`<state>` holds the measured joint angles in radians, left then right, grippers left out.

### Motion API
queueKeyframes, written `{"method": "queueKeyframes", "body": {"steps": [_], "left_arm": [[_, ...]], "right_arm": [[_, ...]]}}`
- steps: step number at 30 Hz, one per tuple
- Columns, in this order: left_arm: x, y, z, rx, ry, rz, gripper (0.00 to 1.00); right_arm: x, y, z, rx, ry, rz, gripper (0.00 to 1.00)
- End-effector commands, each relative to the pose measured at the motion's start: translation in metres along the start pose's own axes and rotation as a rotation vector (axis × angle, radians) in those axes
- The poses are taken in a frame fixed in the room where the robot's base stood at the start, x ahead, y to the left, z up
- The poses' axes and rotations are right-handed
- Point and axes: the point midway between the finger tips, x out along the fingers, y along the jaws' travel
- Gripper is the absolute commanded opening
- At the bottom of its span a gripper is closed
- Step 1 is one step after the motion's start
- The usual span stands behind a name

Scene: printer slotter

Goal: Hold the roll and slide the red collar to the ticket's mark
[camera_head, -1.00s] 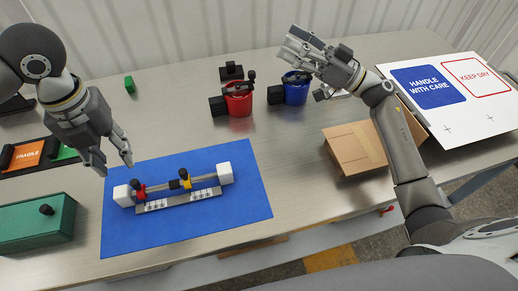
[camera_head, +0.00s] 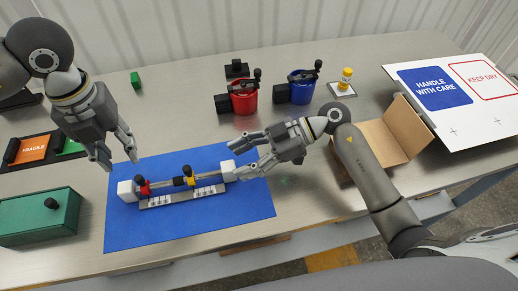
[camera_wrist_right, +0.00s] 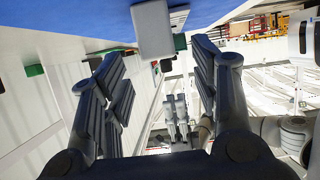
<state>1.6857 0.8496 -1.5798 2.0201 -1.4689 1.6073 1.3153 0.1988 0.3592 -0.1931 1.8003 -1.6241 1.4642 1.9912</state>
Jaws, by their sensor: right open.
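The roll (camera_head: 206,184) is a thin grey rod between two white end blocks, lying on a blue mat (camera_head: 240,205). The red collar (camera_head: 144,188) sits near its left end and a yellow collar (camera_head: 188,177) near its middle. A marked scale strip (camera_head: 182,197) runs along its front. My right gripper (camera_head: 240,160) is open at the right white end block (camera_head: 228,171); in the right wrist view this block (camera_wrist_right: 153,30) shows just beyond the spread fingers (camera_wrist_right: 155,62). My left gripper (camera_head: 120,160) is open above the red collar's end, apart from it. I cannot make out a ticket.
A green box (camera_head: 35,222) stands left of the mat, with a black tray (camera_head: 62,156) of labels behind it. Red (camera_head: 243,98) and blue (camera_head: 300,88) pots stand at the back. An open cardboard box (camera_head: 395,133) is to the right.

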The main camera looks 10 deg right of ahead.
Motion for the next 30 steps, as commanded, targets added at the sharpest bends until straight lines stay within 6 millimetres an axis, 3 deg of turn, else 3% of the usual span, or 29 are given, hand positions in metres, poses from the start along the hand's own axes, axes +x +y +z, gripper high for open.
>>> {"method": "queueKeyframes", "body": {"steps": [3,9,22,30], "left_arm": [[0.0,0.0,0.0,0.0,0.0,0.0,0.36],[0.0,0.0,0.0,0.0,0.0,0.0,0.36],[0.0,0.0,0.0,0.0,0.0,0.0,0.36],[0.0,0.0,0.0,0.0,0.0,0.0,0.36]], "right_arm": [[0.023,0.0,-0.001,0.001,0.004,-0.002,0.55],[0.048,0.0,-0.001,0.001,0.003,0.0,0.55],[0.058,0.0,0.0,0.0,0.001,0.001,0.55],[0.058,0.0,0.0,0.0,0.001,0.001,0.22]]}}
